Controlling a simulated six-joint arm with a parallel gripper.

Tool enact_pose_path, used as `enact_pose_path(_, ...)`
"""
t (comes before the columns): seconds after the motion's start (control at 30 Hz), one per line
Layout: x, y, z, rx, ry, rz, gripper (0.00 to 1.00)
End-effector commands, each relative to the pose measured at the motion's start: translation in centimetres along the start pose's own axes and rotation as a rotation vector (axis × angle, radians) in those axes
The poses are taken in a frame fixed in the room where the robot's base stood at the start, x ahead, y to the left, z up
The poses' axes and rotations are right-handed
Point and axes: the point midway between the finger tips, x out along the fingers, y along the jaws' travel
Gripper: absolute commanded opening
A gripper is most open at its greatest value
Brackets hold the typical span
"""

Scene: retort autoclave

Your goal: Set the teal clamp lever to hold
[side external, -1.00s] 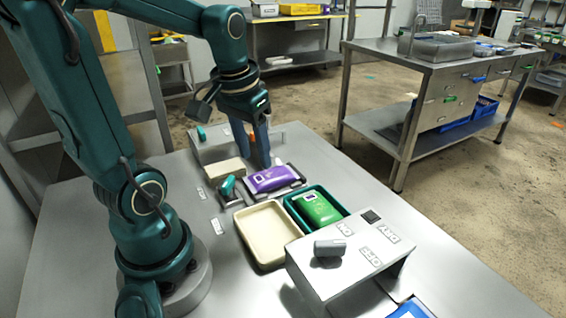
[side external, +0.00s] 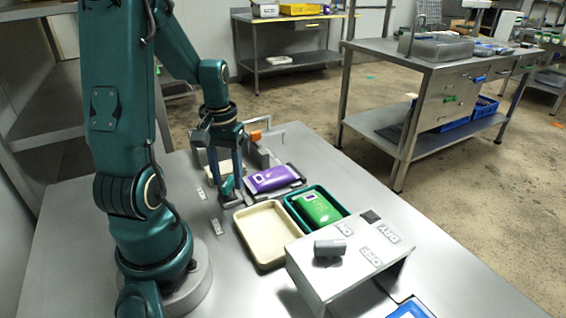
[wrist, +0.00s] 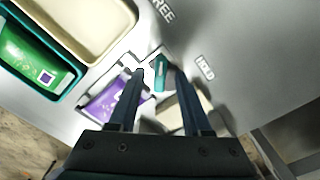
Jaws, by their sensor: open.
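The teal clamp lever (wrist: 159,73) is a short handle beside the purple pouch (side external: 271,179) on its metal plate. It also shows low in the side view (side external: 228,187), partly hidden by my fingers. My gripper (side external: 231,197) is open and points down over the lever. In the wrist view the two fingers stand on either side of the lever, apart from each other; I cannot tell whether they touch it. The HOLD label (wrist: 204,68) lies to the right of the lever in the wrist view. The FREE label (wrist: 161,10) lies above it.
The cream tray (side external: 239,226) and the teal tray (side external: 338,213) with a green pouch (side external: 318,208) sit close by. A grey switch housing (side external: 310,277) stands at the front right. A beige block (wrist: 180,112) is near my right finger. The left table surface is mostly clear.

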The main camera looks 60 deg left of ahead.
Motion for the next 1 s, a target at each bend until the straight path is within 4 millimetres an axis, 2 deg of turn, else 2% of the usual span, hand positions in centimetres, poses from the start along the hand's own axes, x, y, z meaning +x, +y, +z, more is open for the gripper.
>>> enact_pose_path(0.2,0.07,0.01,0.02,0.000,0.000,0.000,0.49)
enact_pose_path(0.23,0.06,0.01,0.02,0.000,0.000,0.000,0.45)
enact_pose_path(0.33,0.05,0.01,0.01,0.000,0.000,0.000,0.07)
enact_pose_path(0.37,0.05,0.01,0.01,0.000,0.000,0.000,0.00)
enact_pose_path(0.77,0.02,0.00,0.00,0.039,0.000,0.000,0.00)
enact_pose_path(1.0,0.01,0.01,0.01,0.177,-0.001,0.001,0.00)
